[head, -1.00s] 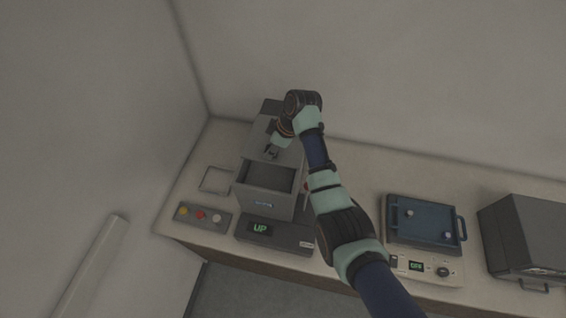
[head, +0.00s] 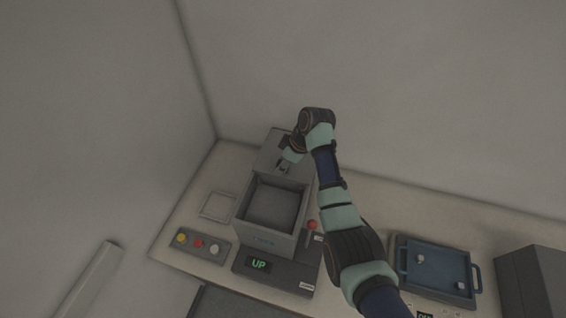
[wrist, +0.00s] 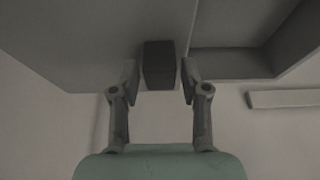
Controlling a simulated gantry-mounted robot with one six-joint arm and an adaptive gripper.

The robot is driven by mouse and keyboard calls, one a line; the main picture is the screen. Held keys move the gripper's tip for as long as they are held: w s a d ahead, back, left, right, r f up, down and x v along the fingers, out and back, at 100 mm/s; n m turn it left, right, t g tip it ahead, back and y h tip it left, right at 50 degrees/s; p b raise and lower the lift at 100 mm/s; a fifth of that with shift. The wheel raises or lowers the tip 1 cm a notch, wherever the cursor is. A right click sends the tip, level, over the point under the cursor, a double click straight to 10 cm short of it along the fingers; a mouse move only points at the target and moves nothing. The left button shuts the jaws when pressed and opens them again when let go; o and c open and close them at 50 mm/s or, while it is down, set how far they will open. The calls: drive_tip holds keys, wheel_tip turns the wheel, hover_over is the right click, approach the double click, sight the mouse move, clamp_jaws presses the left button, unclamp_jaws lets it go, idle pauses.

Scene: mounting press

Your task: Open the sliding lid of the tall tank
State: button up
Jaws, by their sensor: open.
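The tall tank (head: 258,231) is a grey box standing on a dark base, with its top opening largely uncovered and its empty-looking inside showing. Its grey sliding lid (head: 268,157) lies back toward the wall, behind the opening. My gripper (head: 283,166) is over the lid, pointing down. In the wrist view my gripper (wrist: 158,82) is open, with one finger on each side of the lid's dark block handle (wrist: 159,62). Small gaps show between the fingers and the handle. The tank opening (wrist: 235,40) is at the upper right there.
The base has a green "UP" display (head: 259,263) and a red-knobbed lever (head: 312,225). A button box (head: 203,245) and a thin square frame (head: 217,206) are left of the tank. A blue tray (head: 436,268) and a dark grey box (head: 535,285) stand to the right.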

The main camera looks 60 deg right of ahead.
drive_tip(key=shift+o, duration=0.2)
drive_tip(key=shift+r, duration=0.1)
drive_tip(key=a+v, duration=0.1)
drive_tip(key=v, duration=1)
drive_tip(key=shift+s+d+r, duration=0.2)
drive_tip(key=shift+d+r, duration=0.15)
drive_tip(key=shift+d, duration=0.15)
drive_tip(key=w+a+t+h+p, duration=0.1)
drive_tip(key=w+a, duration=0.3)
drive_tip(key=a, duration=0.4)
drive_tip(key=w+a+r+m+t+p, duration=0.1)
drive_tip(key=w+a, duration=0.3)
drive_tip(key=a, duration=0.5)
drive_tip(key=w+a+t+h+p, duration=0.1)
drive_tip(key=w+a, duration=0.2)
drive_tip(key=a, duration=0.5)
drive_tip(key=s+a+r+t+p, duration=0.1)
drive_tip(key=s+a+r+t, duration=0.1)
drive_tip(key=a, duration=0.8)
drive_tip(key=s+a+r+m+t+y, duration=0.1)
drive_tip(key=s+a+r+t, duration=0.2)
drive_tip(key=a, duration=0.7)
wheel_tip(320, 180, up, 4)
drive_tip(key=shift+s+r+m+p, duration=0.1)
drive_tip(key=shift+s+m+p, duration=0.25)
drive_tip(key=shift+s, duration=0.6)
